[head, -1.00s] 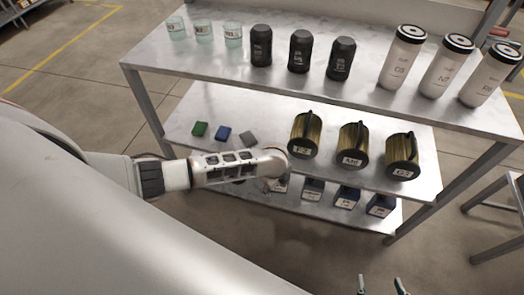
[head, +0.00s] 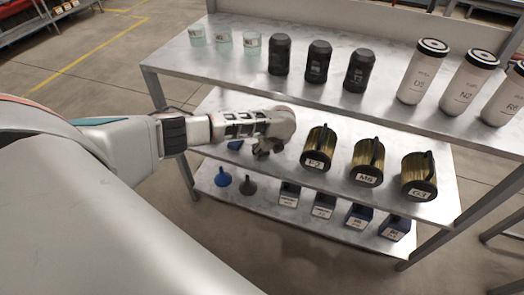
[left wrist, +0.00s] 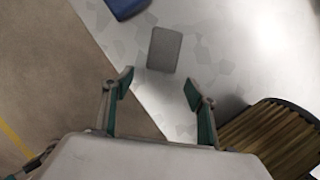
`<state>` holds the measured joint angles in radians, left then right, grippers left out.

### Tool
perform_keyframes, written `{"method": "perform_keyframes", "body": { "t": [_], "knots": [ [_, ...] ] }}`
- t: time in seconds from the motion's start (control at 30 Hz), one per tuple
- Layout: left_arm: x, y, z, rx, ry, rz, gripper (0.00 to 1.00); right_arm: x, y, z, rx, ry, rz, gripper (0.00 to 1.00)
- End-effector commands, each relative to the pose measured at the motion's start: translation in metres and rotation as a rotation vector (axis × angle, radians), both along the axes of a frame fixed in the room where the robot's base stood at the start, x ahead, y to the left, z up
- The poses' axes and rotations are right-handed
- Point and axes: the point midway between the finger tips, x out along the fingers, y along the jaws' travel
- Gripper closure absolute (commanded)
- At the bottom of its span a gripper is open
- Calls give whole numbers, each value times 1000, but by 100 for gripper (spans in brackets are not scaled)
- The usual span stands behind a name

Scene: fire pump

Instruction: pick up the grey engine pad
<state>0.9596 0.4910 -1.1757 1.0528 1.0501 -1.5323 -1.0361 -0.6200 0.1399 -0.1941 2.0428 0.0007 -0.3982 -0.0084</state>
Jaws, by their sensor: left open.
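The grey engine pad (left wrist: 165,50) lies flat on the middle shelf in the left wrist view, just beyond my left fingertips. In the head view my left gripper and forearm hide it. My left gripper (head: 266,150) is over the middle shelf; in the left wrist view its two fingers (left wrist: 158,88) are spread and empty. The pad lies ahead of the gap between them, apart from both. My right gripper is not in view.
A blue pad (left wrist: 122,6) lies left of the grey one; it also shows in the head view (head: 235,145). A ribbed gold filter (left wrist: 268,140) stands close to the right finger. The top shelf (head: 205,65) overhangs behind, carrying bottles and jars. Funnels and boxes stand below.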

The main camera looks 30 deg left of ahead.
Motion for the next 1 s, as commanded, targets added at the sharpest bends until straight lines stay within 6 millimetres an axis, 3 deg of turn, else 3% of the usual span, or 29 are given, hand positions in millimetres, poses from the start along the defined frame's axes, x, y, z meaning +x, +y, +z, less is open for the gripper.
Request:
{"method": "perform_keyframes", "body": {
  "t": [0.17,0.37,0.43,0.57,0.87,1.0],
  "knots": [
    [6,10,-1,0,0,2,42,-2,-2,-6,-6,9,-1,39],
    [21,37,-5,0,3,4,42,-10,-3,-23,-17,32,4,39],
    [21,39,-19,0,8,1,42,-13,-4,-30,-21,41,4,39],
    [24,44,-29,0,6,1,42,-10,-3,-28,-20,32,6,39],
    [27,45,-27,-1,-3,1,42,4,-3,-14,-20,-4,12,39],
    [27,45,-27,-1,-1,1,76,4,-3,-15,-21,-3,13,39]
  ]
}}
